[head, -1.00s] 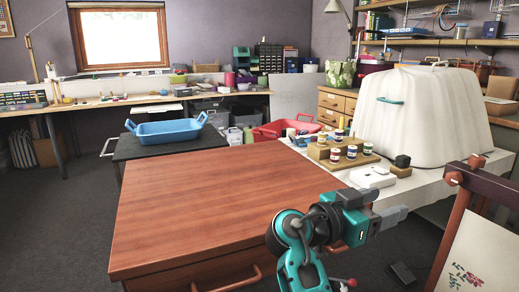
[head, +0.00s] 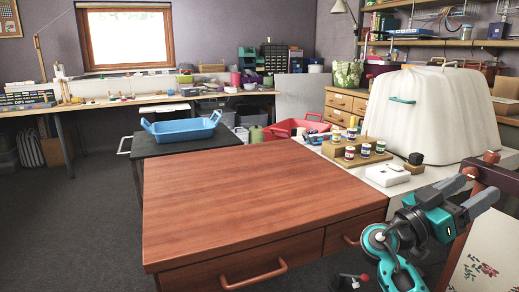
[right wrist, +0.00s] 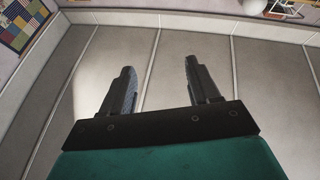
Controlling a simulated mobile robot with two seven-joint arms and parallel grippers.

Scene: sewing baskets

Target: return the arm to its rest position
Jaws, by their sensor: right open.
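My right gripper (head: 468,194) is at the lower right of the head view, in front of the white table and beside the dark red chair-like frame. Its two grey fingers point up and to the right. In the right wrist view the gripper (right wrist: 157,85) has its fingers spread apart with nothing between them. Behind the fingers is a plain pale panelled surface. My left gripper is not in the head view.
A wooden desk (head: 255,205) with a bare top fills the middle. A blue tray (head: 182,128) sits on a dark table at the left. Thread spools on a wooden stand (head: 337,155) and a white covered machine (head: 430,115) stand at the right. A dark red frame with an embroidered cloth (head: 490,250) is close to my right arm.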

